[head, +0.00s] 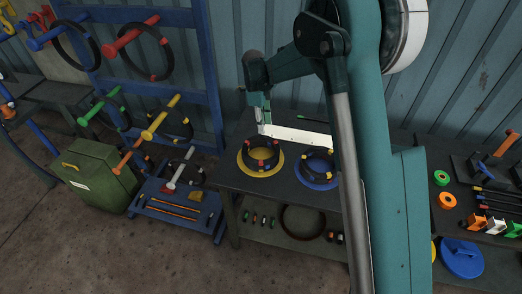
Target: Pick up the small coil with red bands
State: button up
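A small black coil with red or orange bands (262,163) lies on a yellow disc (245,170) on the dark table. Beside it, to the right, a second black coil (304,166) with coloured bands lies on a blue disc (318,184); my arm partly covers its right side. My gripper (262,118) hangs above and behind the coil on the yellow disc, apart from it. I see no coil in it. The fingers are small and seen from the side, so their opening is unclear.
A blue rack (216,95) at left holds larger coils on coloured pegs; one has red bands (163,42). A green box (95,178) stands on the floor. The lower shelf holds a dark ring (283,222) and small banded pieces. Another workbench (470,165) with tools is at right.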

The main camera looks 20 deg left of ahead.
aim_at(265, 137)
jog(key=shift+d+f, duration=0.15)
jog(key=shift+f, duration=0.75)
jog(key=shift+d+f+p, duration=0.15)
jog(key=shift+d+f, duration=0.05)
jog(key=shift+f, duration=1.1)
jog(key=shift+d+f+p, duration=0.15)
jog(key=shift+f, duration=1.15)
grip_shut()
